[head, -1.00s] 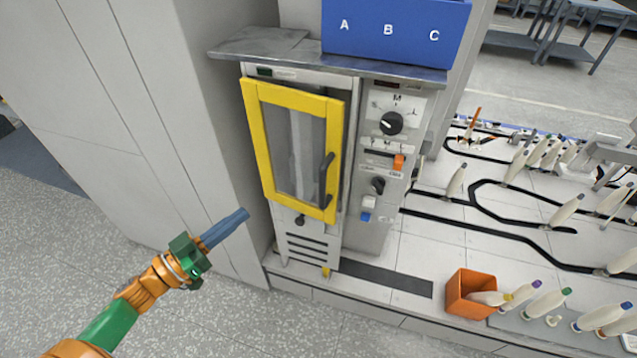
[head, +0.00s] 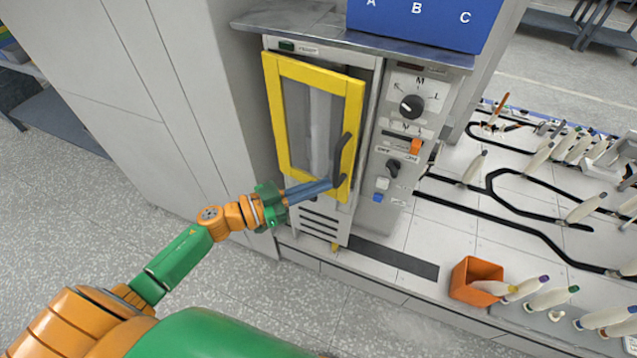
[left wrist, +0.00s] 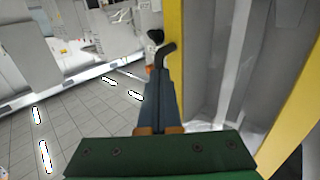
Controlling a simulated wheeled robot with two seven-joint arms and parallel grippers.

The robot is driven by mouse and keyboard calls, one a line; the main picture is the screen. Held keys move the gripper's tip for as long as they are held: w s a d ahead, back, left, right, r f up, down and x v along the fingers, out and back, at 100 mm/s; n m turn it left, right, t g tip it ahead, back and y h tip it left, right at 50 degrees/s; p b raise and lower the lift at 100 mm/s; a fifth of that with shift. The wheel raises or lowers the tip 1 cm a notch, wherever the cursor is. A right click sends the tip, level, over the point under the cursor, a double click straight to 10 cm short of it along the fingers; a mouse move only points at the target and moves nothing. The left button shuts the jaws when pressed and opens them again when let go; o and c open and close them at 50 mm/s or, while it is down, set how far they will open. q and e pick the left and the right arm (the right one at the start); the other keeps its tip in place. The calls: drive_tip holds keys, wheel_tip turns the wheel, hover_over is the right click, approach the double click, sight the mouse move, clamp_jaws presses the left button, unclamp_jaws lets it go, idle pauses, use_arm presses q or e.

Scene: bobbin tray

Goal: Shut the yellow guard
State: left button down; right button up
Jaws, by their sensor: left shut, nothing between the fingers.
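The yellow guard (head: 283,130) is a yellow-framed door with a clear pane on the grey machine. Its handle side appears to stand slightly out from the machine front. A dark handle (head: 343,155) is on its right side. My left gripper (head: 331,184) is shut and empty, its blue fingers crossing the lower frame with tips at the handle's lower end. In the left wrist view the fingertips (left wrist: 160,75) lie beside the guard's yellow edge (left wrist: 174,40), just below the handle (left wrist: 165,53). I cannot tell whether they touch. My right gripper is not in view.
The machine's control panel (head: 400,135) with knobs is right of the guard. A metal shelf (head: 300,22) with a blue box (head: 420,22) is above. An orange bin (head: 474,281) and several bobbins are at right. A grey cabinet (head: 165,90) stands left.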

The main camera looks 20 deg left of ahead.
use_arm(q)
drive_tip(key=shift+w+d, duration=0.1)
drive_tip(key=w+p, duration=0.1)
drive_tip(key=d+n+t+y, duration=0.1)
drive_tip(key=w+n+t+y+p, duration=0.1)
drive_tip(key=shift+w+d+r+p, duration=0.2)
drive_tip(key=shift+w+d+p, duration=0.05)
drive_tip(key=shift+w+p, duration=0.1)
drive_tip(key=shift+f+y, duration=0.1)
drive_tip(key=shift+y, duration=0.2)
drive_tip(key=shift+f, duration=0.1)
